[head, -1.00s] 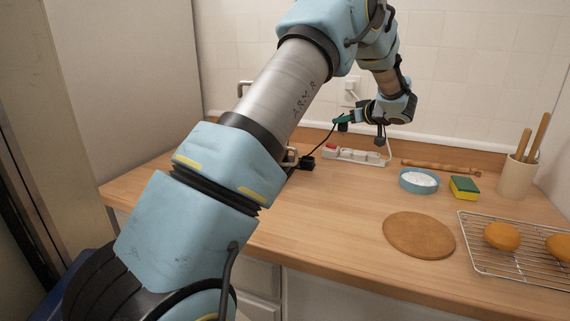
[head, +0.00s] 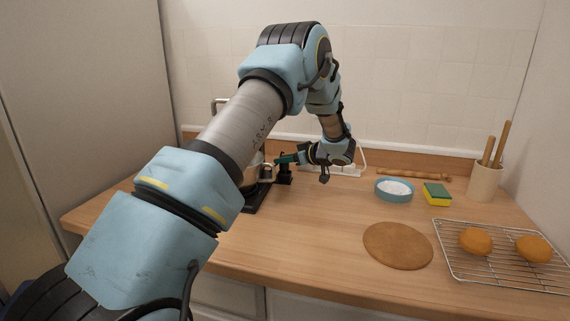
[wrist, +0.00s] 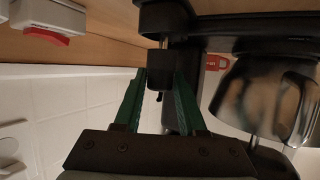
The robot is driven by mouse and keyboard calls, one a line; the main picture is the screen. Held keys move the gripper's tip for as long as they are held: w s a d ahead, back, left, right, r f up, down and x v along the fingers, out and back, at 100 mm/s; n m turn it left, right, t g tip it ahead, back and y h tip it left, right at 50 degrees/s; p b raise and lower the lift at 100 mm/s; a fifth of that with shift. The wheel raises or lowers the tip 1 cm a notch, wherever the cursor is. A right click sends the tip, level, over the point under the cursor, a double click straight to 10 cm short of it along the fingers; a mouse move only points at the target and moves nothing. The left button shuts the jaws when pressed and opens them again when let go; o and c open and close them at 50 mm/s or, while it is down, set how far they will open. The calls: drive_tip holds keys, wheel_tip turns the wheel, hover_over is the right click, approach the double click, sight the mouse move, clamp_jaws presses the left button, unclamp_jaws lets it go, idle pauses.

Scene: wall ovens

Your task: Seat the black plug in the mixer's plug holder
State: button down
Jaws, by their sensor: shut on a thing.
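My gripper (head: 284,159) is shut on the black plug (wrist: 159,72). In the wrist view the plug sits between the two green fingertips, and a thin piece shows between it and a black block (wrist: 160,17), which looks like the plug holder. Whether plug and holder touch is hard to tell. In the head view a black upright piece (head: 285,175), likely the holder, stands just below the fingertips. The mixer is mostly hidden behind my arm in the head view; its black base (head: 254,200) shows. Its shiny bowl (wrist: 262,100) is at the right of the wrist view.
A white power strip (head: 345,171) lies behind my gripper; its red switch (wrist: 46,35) shows in the wrist view. A blue bowl (head: 394,190), sponge (head: 436,194), brown round mat (head: 398,246) and wire rack (head: 500,268) are to the right. The front middle counter is clear.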

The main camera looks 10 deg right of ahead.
drive_tip(key=shift+f, duration=1.05)
drive_tip(key=shift+f, duration=0.2)
drive_tip(key=shift+c, duration=2.4)
unclamp_jaws()
drive_tip(key=shift+r, duration=0.2)
drive_tip(key=b+v, duration=0.3)
drive_tip(key=v, duration=0.9)
